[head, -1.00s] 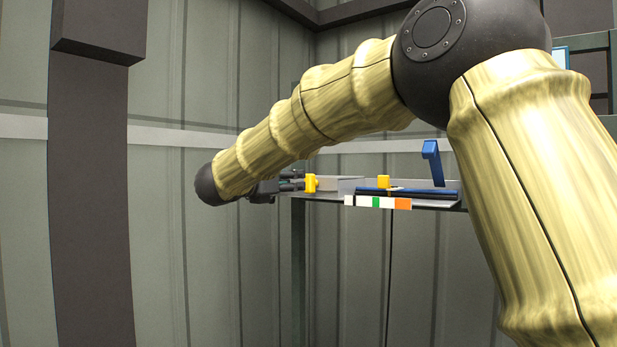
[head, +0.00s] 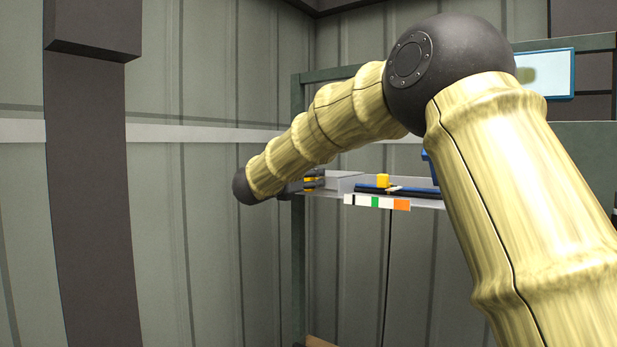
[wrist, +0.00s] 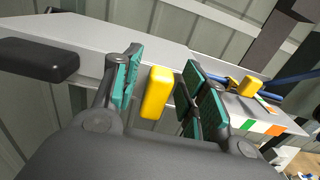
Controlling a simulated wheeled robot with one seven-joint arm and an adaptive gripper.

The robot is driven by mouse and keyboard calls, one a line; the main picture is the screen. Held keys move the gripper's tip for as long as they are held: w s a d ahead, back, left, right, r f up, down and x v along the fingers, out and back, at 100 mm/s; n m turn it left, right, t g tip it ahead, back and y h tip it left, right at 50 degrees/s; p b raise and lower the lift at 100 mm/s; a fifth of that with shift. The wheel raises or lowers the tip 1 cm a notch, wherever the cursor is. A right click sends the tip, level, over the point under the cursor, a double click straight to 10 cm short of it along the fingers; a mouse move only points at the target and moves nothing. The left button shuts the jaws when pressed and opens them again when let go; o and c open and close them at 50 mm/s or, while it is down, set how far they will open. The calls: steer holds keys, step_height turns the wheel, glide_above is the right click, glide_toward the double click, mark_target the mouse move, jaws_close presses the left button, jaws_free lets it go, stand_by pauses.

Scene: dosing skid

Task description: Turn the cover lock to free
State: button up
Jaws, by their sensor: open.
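A yellow knob, which looks like the cover lock (wrist: 157,92), stands on the front face of a grey box (wrist: 95,40) in the wrist view. My gripper (wrist: 163,80) is open, with its teal-padded fingers on either side of the knob. A narrow gap shows between the knob and each finger. In the head view my gripper (head: 312,181) is at the left end of the shelf and hides most of the knob. No lock marking is readable.
A second yellow block (head: 383,181) sits by a blue rail, above a white, green and orange strip (head: 376,202). A dark rounded bar (wrist: 38,60) sticks out left of my gripper. A light blue panel (head: 545,74) is at upper right.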

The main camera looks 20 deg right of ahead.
jaws_close()
steer(key=shift+f, duration=0.1)
